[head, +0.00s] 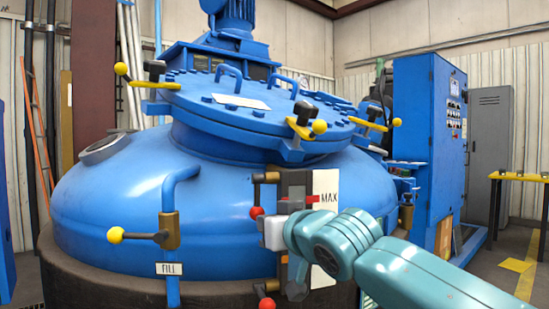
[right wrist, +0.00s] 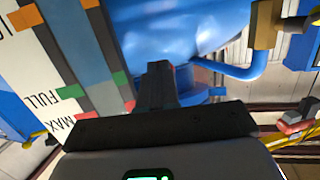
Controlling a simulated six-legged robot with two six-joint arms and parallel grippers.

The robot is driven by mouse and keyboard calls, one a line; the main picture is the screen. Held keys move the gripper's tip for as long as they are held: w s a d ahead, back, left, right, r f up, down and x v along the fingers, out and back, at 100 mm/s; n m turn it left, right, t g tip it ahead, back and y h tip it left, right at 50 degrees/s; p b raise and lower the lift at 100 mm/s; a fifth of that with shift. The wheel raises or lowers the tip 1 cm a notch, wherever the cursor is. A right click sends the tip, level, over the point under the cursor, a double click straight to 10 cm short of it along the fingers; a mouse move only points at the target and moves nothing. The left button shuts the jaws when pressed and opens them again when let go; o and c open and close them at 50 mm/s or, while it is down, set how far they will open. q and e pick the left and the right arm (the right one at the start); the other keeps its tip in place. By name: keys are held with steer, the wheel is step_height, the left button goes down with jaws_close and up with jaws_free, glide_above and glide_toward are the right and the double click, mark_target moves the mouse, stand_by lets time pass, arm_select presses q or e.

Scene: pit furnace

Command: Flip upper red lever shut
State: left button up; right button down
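The upper red lever shows as a red ball knob (head: 256,212) hanging below a brass fitting (head: 266,177) beside the level gauge in the head view. My right gripper (head: 283,222) is just right of this knob, in front of the gauge, and hides part of the lever area. In the right wrist view its dark fingers (right wrist: 157,87) stand close together at the middle of the palm and look shut, with nothing clearly held. A sliver of red shows beside the fingertips; whether it is the lever I cannot tell. My left gripper is not in view.
A lower red knob (head: 266,304) sits beneath. The gauge board (head: 326,187) reads MAX. A yellow-knobbed valve handle (head: 116,235) juts out at left on the FILL pipe. The blue vessel (head: 110,200) fills the middle; a blue control cabinet (head: 425,140) stands right.

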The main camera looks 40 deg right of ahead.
steer(key=p+v, duration=0.1)
steer(key=v, duration=1.5)
steer(key=shift+s+p, duration=0.15)
steer(key=shift+p, duration=0.15)
steer(key=shift+f, duration=0.1)
